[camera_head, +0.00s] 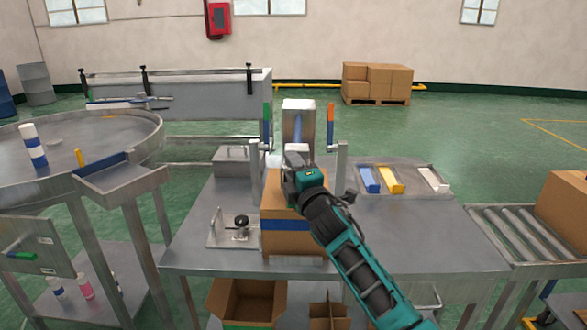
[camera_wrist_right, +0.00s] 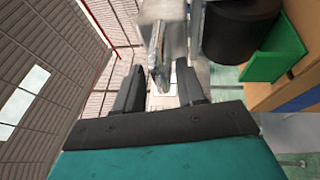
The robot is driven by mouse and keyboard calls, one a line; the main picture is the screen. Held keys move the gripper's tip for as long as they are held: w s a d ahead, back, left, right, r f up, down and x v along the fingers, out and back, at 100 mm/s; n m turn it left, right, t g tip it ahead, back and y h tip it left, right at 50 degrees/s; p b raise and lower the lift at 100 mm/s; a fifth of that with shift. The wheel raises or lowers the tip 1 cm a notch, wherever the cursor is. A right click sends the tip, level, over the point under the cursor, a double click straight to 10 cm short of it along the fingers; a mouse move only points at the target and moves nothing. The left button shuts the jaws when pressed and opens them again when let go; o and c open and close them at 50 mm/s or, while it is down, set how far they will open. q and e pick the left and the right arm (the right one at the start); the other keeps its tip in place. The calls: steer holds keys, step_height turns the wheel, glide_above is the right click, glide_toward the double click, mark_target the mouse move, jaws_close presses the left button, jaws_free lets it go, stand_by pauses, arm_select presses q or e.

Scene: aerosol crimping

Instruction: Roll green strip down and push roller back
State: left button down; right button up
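My right gripper (camera_head: 295,158) is above the cardboard box with a blue band (camera_head: 288,225). In the right wrist view its two dark fingers (camera_wrist_right: 160,85) stand apart, and I see nothing held between them. A black roller (camera_wrist_right: 240,30) and a flat green strip (camera_wrist_right: 274,55) touching or close to it show at the right of that view. They lie beside the fingers, near the brown box (camera_wrist_right: 295,85). In the head view the roller is hidden or cannot be picked out behind my right gripper. My left gripper is not in view.
A metal machine (camera_head: 298,112) with green-tipped (camera_head: 267,112) and orange-tipped (camera_head: 331,112) uprights stands behind the box. A small clamp fixture (camera_head: 222,240) is left of it. A tray (camera_head: 410,188) with coloured blocks and a roller conveyor (camera_head: 505,237) are at right.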

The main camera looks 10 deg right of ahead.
steer(key=s+d+f, duration=0.1)
steer(key=s+f, duration=0.1)
steer(key=s, duration=1)
steer(key=shift+s+d, duration=0.25)
steer(key=shift+s, duration=0.1)
steer(key=s+f+m+g, duration=0.8)
steer(key=s+f+m, duration=0.9)
steer(key=s+f, duration=0.8)
step_height(320, 180, down, 4)
steer(key=shift+s+a+r+g, duration=0.15)
steer(key=shift+r+g, duration=0.05)
steer(key=shift+g, duration=0.2)
steer(key=shift+c, duration=0.3)
